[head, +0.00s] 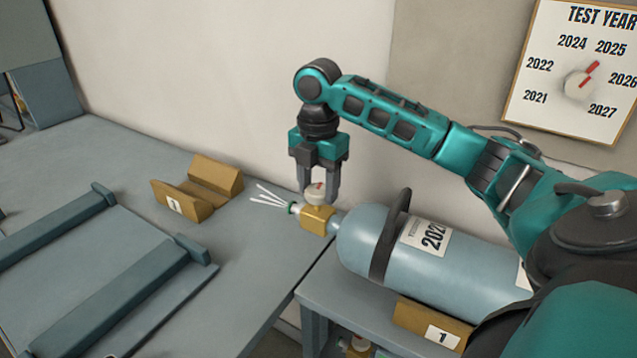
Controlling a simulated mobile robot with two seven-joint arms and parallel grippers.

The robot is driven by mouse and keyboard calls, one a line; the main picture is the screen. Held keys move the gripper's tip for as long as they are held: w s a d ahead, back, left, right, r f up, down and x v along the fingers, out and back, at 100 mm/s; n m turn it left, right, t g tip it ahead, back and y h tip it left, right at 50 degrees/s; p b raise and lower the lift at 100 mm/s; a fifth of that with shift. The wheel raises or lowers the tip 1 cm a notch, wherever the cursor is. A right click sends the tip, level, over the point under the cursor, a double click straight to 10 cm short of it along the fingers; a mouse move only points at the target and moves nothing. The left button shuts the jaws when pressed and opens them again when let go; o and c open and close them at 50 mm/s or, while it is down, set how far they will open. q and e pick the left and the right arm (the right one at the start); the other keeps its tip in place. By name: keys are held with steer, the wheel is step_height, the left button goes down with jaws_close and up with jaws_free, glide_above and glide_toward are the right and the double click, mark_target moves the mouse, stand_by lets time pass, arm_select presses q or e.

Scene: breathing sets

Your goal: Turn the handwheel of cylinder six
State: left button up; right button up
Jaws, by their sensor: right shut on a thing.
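A grey-blue cylinder (465,265) lies on its side at the lower right, its valve end pointing left. A brass valve block (318,218) sits on its neck, with a small cream handwheel (316,198) with a red mark on top. My right gripper (317,188) points down from above, its fingers shut around the handwheel. White streaks (268,196) fan out from the green-ringed valve outlet. A label on the cylinder starts with 202; its last digit is hard to read. I see no six on the cylinder. My left gripper is out of view.
A brass-coloured cradle marked 1 (433,322) shows under the cylinder. An empty cradle (197,190) stands on the left bench (100,150), near a blue-grey railed frame (150,293). A TEST YEAR dial board (540,110) hangs on the wall, behind my right arm.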

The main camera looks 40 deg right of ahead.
mark_target(317, 189)
steer(key=n, duration=0.4)
steer(key=shift+r+n, duration=0.1)
steer(key=shift+n, duration=0.2)
steer(key=n, duration=0.3)
steer(key=shift+w+n, duration=0.1)
steer(key=shift+n, duration=0.2)
steer(key=n, duration=0.7)
steer(key=o, duration=1)
steer(key=shift+a, duration=0.1)
steer(key=shift+o, duration=0.2)
step_height(317, 189, up, 13)
stand_by(0.6)
